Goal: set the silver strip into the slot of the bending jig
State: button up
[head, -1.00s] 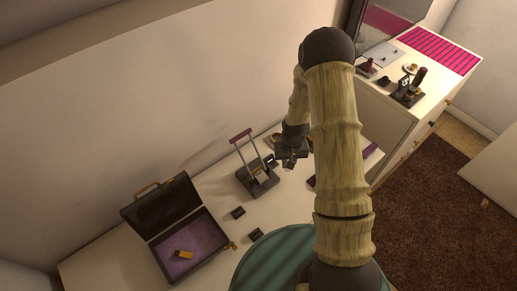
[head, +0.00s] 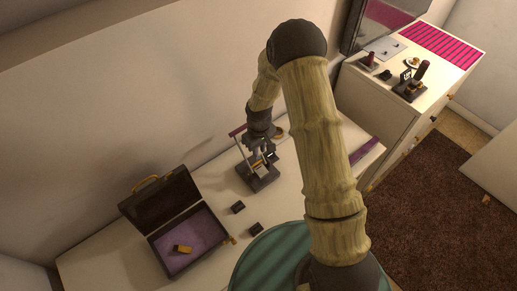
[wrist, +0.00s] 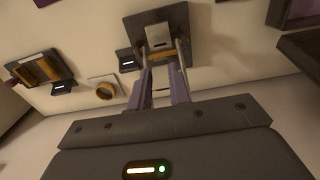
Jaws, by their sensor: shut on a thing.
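The bending jig (head: 262,182) appears to be the dark square base with pale uprights and a purple-red handle bar on the white table. In the wrist view its base (wrist: 180,18) lies beyond my fingertips, with a pale plate on it. My gripper (head: 262,155) is over the jig, pointing down, close to its uprights.
Small black blocks (head: 238,207) lie left of the jig. An open case (head: 158,254) with purple lining stands at the left. A white cabinet (head: 385,112) is at the right.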

aim_at(259, 158)
jog(key=shift+f, duration=0.1)
jog(key=shift+f+b, duration=2.05)
jog(key=shift+f, duration=0.5)
jog(key=shift+f, duration=0.15)
jog(key=shift+s, duration=0.15)
jog(key=shift+f+b, duration=1.55)
jog(key=shift+f, duration=0.2)
dwell(1.0)
jog(key=o, duration=0.9)
jog(key=shift+o, duration=0.2)
